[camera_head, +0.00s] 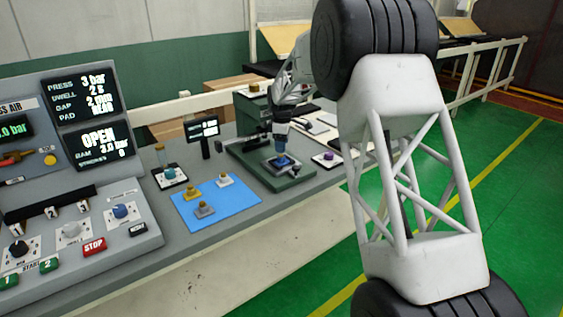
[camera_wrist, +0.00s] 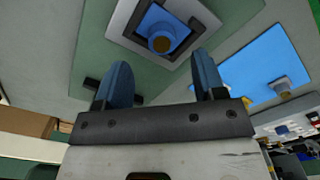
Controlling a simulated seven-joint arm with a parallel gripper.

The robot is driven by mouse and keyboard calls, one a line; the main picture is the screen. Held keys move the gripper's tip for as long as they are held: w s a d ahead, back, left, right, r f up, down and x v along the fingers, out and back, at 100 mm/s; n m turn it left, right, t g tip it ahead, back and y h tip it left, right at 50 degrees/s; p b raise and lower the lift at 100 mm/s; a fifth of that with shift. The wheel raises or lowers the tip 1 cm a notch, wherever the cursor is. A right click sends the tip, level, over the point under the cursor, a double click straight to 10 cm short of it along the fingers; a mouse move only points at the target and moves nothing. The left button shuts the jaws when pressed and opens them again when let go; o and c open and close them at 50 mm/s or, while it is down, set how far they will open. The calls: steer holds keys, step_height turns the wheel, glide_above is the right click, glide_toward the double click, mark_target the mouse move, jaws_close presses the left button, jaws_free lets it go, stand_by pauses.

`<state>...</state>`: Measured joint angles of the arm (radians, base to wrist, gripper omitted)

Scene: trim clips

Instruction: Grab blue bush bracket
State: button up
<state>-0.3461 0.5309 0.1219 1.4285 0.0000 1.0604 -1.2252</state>
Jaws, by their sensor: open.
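The blue bush bracket (camera_head: 282,162) sits in a light square holder on the dark green base (camera_head: 296,182) of the bench station. In the wrist view the blue bracket (camera_wrist: 152,22) shows as a blue plate with a round boss and a brown centre, inside a pale frame. My gripper (camera_head: 281,141) is above it, pointing down. In the wrist view my gripper (camera_wrist: 161,62) has two blue fingers spread apart with nothing between them. The bracket lies just beyond the fingertips in that view; the exact gap is hard to tell.
A blue mat (camera_head: 240,204) left of the station holds a yellow bracket (camera_head: 191,193), a grey bracket (camera_head: 204,210) and a pale bracket (camera_head: 223,180). A small display (camera_head: 203,132) stands behind. A purple-topped part (camera_head: 328,156) is on the right. A control panel (camera_head: 70,170) fills the left.

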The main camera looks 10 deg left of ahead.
mark_target(282, 155)
steer(key=shift+s+f, duration=0.1)
steer(key=shift+f, duration=2.5)
steer(key=c, duration=1.1)
steer(key=shift+r, duration=0.15)
